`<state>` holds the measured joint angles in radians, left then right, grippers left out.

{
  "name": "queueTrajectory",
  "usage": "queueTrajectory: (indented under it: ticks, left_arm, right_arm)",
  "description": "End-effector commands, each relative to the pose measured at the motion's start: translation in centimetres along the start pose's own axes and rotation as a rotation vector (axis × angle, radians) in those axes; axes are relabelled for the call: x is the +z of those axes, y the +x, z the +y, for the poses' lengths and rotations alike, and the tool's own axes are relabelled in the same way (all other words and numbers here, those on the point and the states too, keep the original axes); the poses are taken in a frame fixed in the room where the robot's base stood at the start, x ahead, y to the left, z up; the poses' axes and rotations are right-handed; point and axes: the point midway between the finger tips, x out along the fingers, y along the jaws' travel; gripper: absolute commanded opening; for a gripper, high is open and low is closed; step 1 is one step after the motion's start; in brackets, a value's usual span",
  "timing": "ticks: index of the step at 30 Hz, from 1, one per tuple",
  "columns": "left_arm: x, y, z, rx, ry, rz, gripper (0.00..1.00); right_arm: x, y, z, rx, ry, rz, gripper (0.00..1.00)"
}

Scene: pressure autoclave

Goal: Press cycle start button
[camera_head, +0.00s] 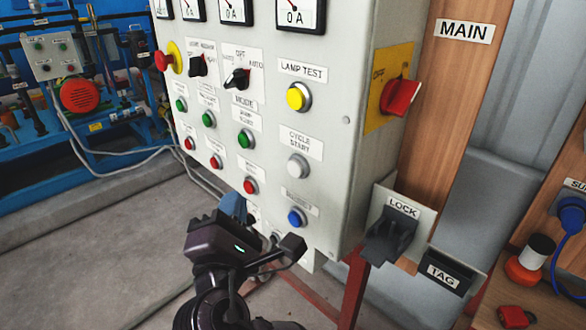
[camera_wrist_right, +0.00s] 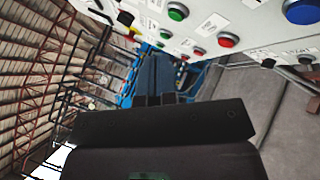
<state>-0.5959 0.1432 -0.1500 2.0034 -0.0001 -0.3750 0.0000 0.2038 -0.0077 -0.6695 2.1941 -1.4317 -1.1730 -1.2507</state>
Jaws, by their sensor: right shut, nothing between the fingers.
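The cycle start button (camera_head: 298,166) is a white round button in a metal ring. It sits under its "CYCLE START" label on the grey control panel (camera_head: 330,140) in the head view. My right gripper (camera_head: 234,205) is below and left of it in the picture, in front of the panel's lower part and apart from the button. In the wrist view its fingers (camera_wrist_right: 155,72) are together with nothing between them. I cannot make out the white button in the wrist view. My left gripper is not in view.
A yellow lamp test button (camera_head: 298,97) is above and a blue button (camera_head: 296,217) below the white one. Green and red buttons (camera_head: 251,185) are to its left. A red rotary switch (camera_head: 399,97) and a lock bracket (camera_head: 392,232) are at the right.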

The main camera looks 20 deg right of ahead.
Motion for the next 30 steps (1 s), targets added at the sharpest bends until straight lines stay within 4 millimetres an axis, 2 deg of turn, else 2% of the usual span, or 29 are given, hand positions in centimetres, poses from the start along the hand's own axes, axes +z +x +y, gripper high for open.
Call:
queueTrajectory:
  ticks: [5,17,24,30]
  left_arm:
    - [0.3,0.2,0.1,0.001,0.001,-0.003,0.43]
    - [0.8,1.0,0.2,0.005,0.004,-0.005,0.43]
    - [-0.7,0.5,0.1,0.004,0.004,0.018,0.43]
    - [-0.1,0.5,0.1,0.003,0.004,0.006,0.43]
  right_arm:
    - [0.5,0.8,-0.7,0.000,-0.002,-0.001,0.00]
    - [2.8,4.0,-3.1,0.001,-0.002,-0.001,0.00]
    - [4.2,5.6,-3.9,0.001,0.000,-0.003,0.00]
    - [4.4,6.0,-4.3,0.002,0.001,0.001,0.00]
